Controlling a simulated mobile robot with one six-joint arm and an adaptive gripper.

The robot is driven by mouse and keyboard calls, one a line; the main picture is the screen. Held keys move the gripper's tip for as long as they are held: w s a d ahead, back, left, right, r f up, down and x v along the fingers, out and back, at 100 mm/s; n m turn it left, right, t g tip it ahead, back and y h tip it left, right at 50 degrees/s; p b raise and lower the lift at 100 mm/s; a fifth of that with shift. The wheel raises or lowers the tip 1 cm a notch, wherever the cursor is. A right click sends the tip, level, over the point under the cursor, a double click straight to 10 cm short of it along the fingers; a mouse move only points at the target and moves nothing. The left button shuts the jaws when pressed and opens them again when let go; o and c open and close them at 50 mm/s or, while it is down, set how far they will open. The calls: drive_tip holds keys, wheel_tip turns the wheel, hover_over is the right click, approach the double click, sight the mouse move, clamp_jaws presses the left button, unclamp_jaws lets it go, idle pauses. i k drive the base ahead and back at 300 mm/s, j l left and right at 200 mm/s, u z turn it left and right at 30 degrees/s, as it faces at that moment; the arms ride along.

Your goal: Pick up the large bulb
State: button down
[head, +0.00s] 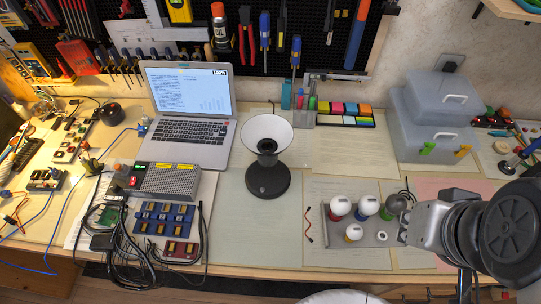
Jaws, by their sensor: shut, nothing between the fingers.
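Several bulbs stand on a grey plate (336,240) at the right of the table. A white bulb with a red base (340,206) is at the left, a white bulb with a blue base (368,205) is in the middle, and a greyish bulb (396,203) with some green beneath is at the right. A smaller white bulb with a yellow base (354,232) is in front. Which is the large one is hard to tell by size. My gripper (407,212) reaches in from the right beside the greyish bulb. It is shut and holds nothing; its fingertips are hard to make out.
A white ring (382,237) lies near the bulbs. A black lamp with a white shade (266,132) stands left of them. A laptop (188,105) is farther left. Clear storage boxes (432,115) stand behind my arm. Paper-covered table between lamp and boxes is mostly clear.

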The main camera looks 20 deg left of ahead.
sight(369, 205)
drive_tip(key=l+u, duration=0.15)
drive_tip(key=u, duration=0.25)
drive_tip(key=l+u, duration=0.15)
drive_tip(key=u, duration=0.25)
drive_tip(key=l+u, duration=0.15)
drive_tip(key=u, duration=0.3)
drive_tip(key=k+l+u, duration=0.1)
drive_tip(key=u, duration=0.3)
drive_tip(key=k+l, duration=0.3)
drive_tip(key=l, duration=0.15)
